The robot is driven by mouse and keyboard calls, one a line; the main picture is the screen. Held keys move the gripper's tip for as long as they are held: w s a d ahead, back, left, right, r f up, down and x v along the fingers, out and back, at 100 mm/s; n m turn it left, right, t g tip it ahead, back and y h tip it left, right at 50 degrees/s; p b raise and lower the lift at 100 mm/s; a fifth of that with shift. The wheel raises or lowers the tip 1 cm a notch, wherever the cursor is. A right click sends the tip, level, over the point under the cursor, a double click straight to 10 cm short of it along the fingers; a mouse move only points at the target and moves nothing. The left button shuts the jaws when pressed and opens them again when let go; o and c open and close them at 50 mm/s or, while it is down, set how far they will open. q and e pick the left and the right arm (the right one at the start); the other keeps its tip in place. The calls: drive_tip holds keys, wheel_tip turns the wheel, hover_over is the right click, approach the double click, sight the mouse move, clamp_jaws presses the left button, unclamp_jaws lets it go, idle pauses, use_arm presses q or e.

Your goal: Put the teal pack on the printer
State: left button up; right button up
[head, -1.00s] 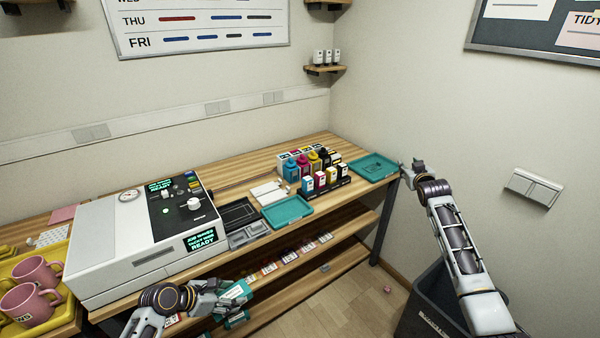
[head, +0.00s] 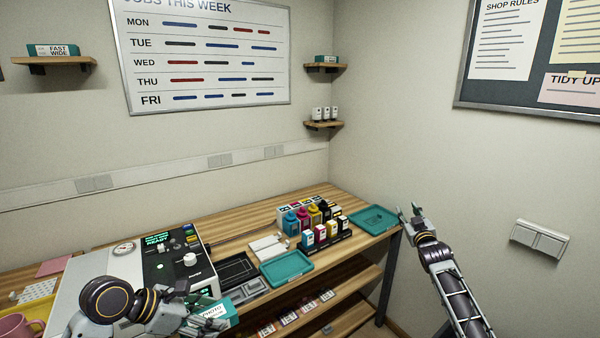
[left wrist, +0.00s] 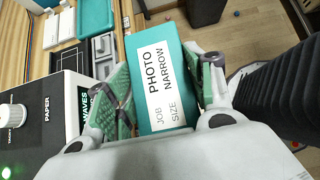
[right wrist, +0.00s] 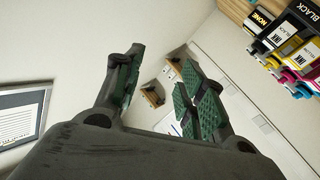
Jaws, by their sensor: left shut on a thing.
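The teal pack (head: 218,314) has a white label reading PHOTO NARROW, clear in the left wrist view (left wrist: 150,50). My left gripper (head: 205,318) is shut on it, with a finger on each side of the pack. The pack is in front of the printer (head: 165,268), near its right front corner. The printer is a white machine with a black control panel, knobs and a lit green display; my left arm hides part of its front and top. My right gripper (head: 408,215) is open and empty beside the bench's right end; its parted fingers show in the right wrist view (right wrist: 163,75).
Right of the printer are a dark tray (head: 233,270), a teal tray (head: 286,267), ink bottles and boxes (head: 320,225), and another teal tray (head: 372,219). A pink mug (head: 12,326) stands at left. Teal packs sit on the left wall shelf (head: 53,50) and right wall shelf (head: 327,59).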

drive_tip(key=s+f+g, duration=0.2)
drive_tip(key=s+f, duration=0.2)
drive_tip(key=f, duration=0.9)
drive_tip(key=s+a+f+g, duration=0.15)
drive_tip(key=s+f, duration=0.35)
drive_tip(key=f, duration=0.8)
drive_tip(key=s+f+g, duration=0.3)
drive_tip(key=s+f, duration=0.1)
drive_tip(key=f, duration=0.8)
drive_tip(key=s+a+f+g, duration=0.2)
drive_tip(key=s+f+g, duration=0.2)
drive_tip(key=s+f, duration=1.75)
drive_tip(key=s+a+f+g, duration=0.1)
drive_tip(key=s+f, duration=0.4)
drive_tip(key=s, duration=0.8)
drive_tip(key=s+a+f+g, duration=0.1)
drive_tip(key=s+f+g, duration=0.2)
drive_tip(key=s, duration=1)
drive_tip(key=s+a+f+g, duration=0.1)
drive_tip(key=s+f+g, duration=0.1)
drive_tip(key=s+f, duration=0.6)
drive_tip(key=s, duration=0.6)
drive_tip(key=shift+f+m+g, duration=0.2)
drive_tip(key=shift+m+g, duration=0.15)
drive_tip(key=shift+m, duration=0.05)
